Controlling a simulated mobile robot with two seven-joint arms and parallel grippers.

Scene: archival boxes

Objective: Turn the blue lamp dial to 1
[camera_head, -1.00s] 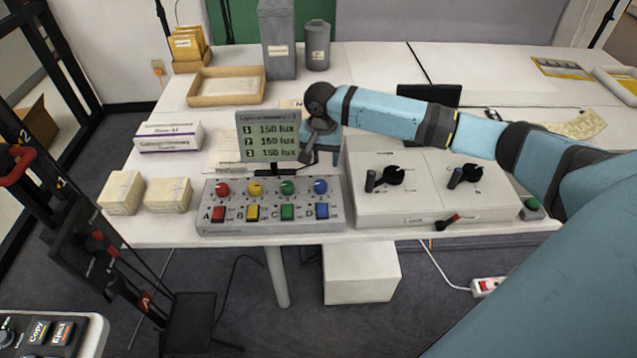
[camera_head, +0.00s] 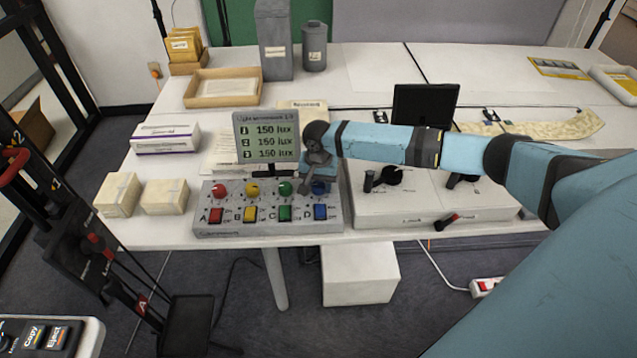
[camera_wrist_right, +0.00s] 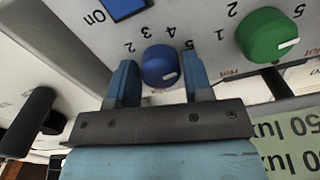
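The blue dial (camera_head: 320,187) is the rightmost knob on the grey lamp panel (camera_head: 215,232), above the blue switch at D. My right gripper (camera_head: 316,184) is at it and partly covers it. In the right wrist view the blue dial (camera_wrist_right: 160,65) lies between the two spread fingers (camera_wrist_right: 161,80), with a small gap visible on each side. Its white mark points to the lower right of that view, past the 5. The numbers 2 to 5 show upside down around it; the 1 is not visible. My left gripper is not in view.
The green dial (camera_wrist_right: 268,35) is close beside the right finger in the wrist view. The lux display (camera_head: 267,137) stands just behind the panel. A white box with black knobs (camera_head: 400,211) stands to the right. Small cream boxes (camera_head: 165,197) stand left.

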